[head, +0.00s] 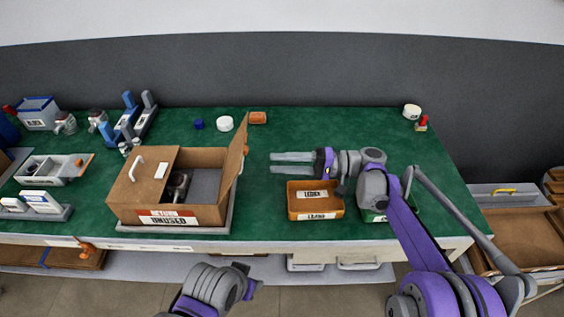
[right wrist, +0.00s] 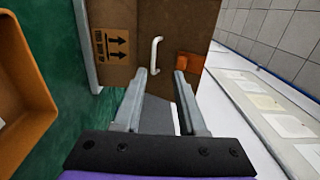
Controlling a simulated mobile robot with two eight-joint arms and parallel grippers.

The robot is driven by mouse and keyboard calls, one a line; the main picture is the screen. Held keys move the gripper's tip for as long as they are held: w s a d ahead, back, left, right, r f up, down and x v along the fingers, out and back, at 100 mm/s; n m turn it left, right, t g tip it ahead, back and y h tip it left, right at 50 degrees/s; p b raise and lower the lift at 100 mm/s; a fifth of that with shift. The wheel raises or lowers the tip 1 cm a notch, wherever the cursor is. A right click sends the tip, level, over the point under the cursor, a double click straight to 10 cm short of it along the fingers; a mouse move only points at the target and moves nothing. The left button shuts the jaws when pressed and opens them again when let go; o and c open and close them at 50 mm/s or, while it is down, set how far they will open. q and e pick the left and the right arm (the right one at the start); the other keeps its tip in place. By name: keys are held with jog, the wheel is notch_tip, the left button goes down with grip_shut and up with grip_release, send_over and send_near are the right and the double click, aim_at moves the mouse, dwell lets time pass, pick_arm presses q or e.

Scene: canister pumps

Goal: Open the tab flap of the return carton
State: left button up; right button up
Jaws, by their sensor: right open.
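The return carton (head: 125,198) stands on a grey tray, with a "RETURN UNUSED" label on its front. Its left flap (head: 143,178), with a white handle, lies over the left part. Its right flap (head: 233,160) stands raised, leaning outward. In the right wrist view the raised flap (right wrist: 175,25) shows a white handle (right wrist: 155,55) and an orange tab (right wrist: 190,65). My right gripper (head: 272,163) is open and empty, pointing at the carton from the right, apart from the flap. Its fingers also show in the right wrist view (right wrist: 158,88). My left gripper (head: 250,284) is low at the front; its jaws are unclear.
A dark part (head: 178,187) lies inside the carton. An orange bin (head: 315,215) stands under my right wrist. Grey trays (head: 50,172) and blue-grey stands (head: 130,118) fill the left of the green table. The right rear is mostly clear.

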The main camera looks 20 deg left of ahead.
aim_at(239, 158)
jog(key=shift+a, duration=0.1)
jog(key=shift+s, duration=0.1)
jog(key=shift+c, duration=1.3)
jog(key=shift+s+a+f+m+t+y, duration=0.2)
jog(key=shift+a+m+t+y, duration=0.1)
jog(key=shift+t+y, duration=0.1)
jog(key=shift+c, duration=1.1)
jog(key=s+m+t+y+b, duration=0.1)
jog(key=m+t, duration=0.1)
jog(key=s+f+m+t+y+b, duration=0.1)
jog(key=s+m+t, duration=0.1)
jog(key=t, duration=0.1)
jog(key=s+m+t+y+b, duration=0.1)
jog(key=m+t, duration=0.1)
jog(key=t, duration=0.1)
jog(key=shift+s+d+f, duration=0.15)
jog(key=shift+s+d, duration=0.05)
jog(key=shift+d, duration=0.15)
grip_shut()
jog(key=s+d+f+m+t+h+b, duration=0.1)
jog(key=s+d+f+m+t+h, duration=0.1)
jog(key=s+d+m+t, duration=0.45)
jog(key=w+a+r, duration=0.2)
jog(key=a, duration=0.4)
jog(key=w+a+r+t, duration=0.1)
jog(key=w+a+r, duration=0.2)
jog(key=a, duration=0.4)
jog(key=shift+m, duration=0.35)
jog(key=shift+t, duration=0.25)
